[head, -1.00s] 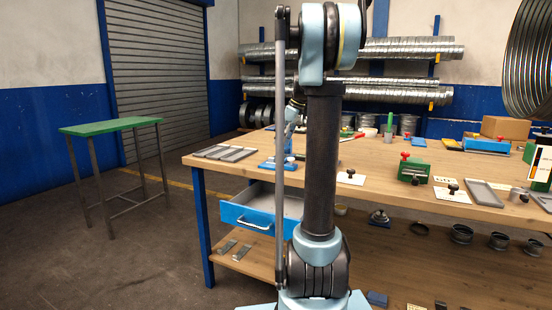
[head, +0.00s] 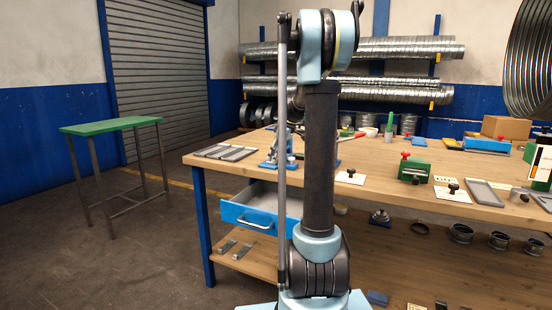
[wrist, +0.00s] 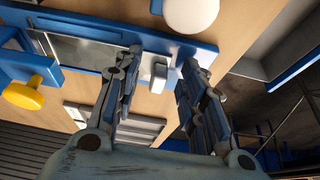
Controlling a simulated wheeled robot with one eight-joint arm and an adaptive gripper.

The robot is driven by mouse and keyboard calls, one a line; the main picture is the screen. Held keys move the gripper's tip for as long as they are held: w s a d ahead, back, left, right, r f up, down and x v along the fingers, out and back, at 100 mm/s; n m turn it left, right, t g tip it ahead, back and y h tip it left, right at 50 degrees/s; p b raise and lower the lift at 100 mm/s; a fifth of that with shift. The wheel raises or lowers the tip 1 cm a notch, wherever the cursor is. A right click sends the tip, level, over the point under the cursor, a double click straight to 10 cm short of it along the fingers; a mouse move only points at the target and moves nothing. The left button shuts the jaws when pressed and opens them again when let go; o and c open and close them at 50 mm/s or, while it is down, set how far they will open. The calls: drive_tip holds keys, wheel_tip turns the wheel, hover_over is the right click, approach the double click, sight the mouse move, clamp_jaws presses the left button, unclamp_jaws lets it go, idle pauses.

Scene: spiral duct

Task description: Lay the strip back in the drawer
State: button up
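The blue drawer (head: 250,219) stands pulled out under the bench's left end; its grey inside shows partly behind my arm. My gripper is over the blue fixture (head: 268,163) on the bench top, largely hidden in the head view by my arm. In the wrist view my gripper (wrist: 162,58) is open, its two fingers apart over the fixture's blue rail (wrist: 75,22). A small pale block (wrist: 158,73) shows between the fingertips; I cannot tell whether it belongs to the strip.
The fixture has a yellow knob (wrist: 25,95) and a white round knob (wrist: 190,12) close by my fingers. A green clamp block (head: 415,170) and a grey tray (head: 482,193) stand farther right on the bench. A green table (head: 110,125) stands apart at left.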

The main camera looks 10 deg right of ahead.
clamp_jaws()
drive_tip(key=shift+s, duration=0.1)
drive_tip(key=shift+s+a+r, duration=0.1)
drive_tip(key=shift+s+a, duration=0.7)
drive_tip(key=shift+s, duration=0.3)
drive_tip(key=shift+s+a+r, duration=0.1)
drive_tip(key=shift+s+a, duration=0.7)
drive_tip(key=shift+s, duration=0.25)
wheel_tip(320, 180, up, 7)
idle(0.4)
idle(0.4)
